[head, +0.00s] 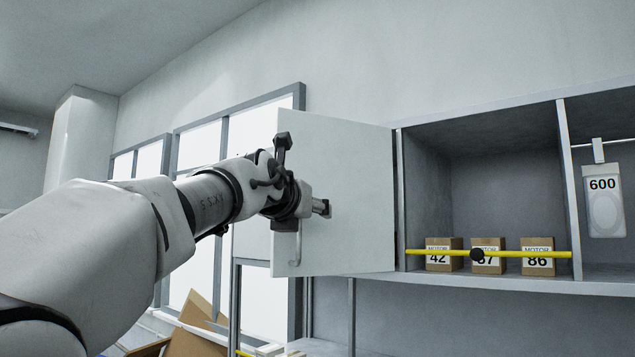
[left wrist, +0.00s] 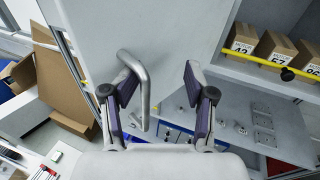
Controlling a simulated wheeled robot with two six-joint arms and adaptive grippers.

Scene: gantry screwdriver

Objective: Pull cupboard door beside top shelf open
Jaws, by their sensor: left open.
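The white cupboard door (head: 350,185) is beside the top shelf (head: 500,284) in the head view. Its left edge stands out toward me, so it looks partly open. It also fills the upper middle of the left wrist view (left wrist: 170,35). The door's bent metal handle (left wrist: 144,92) lies between the fingers of my left gripper (left wrist: 158,82), closer to the left finger. The fingers are apart, and I cannot tell whether one touches the handle. In the head view the handle (head: 298,245) shows below my gripper. My right gripper is not in view.
Motor boxes (head: 487,262) stand on the shelf behind a yellow bar (head: 540,253). A 600 tag (head: 603,205) hangs at the right. Cardboard (left wrist: 58,85) and a worktop with sockets (left wrist: 263,122) lie below. Free air surrounds the door's left edge.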

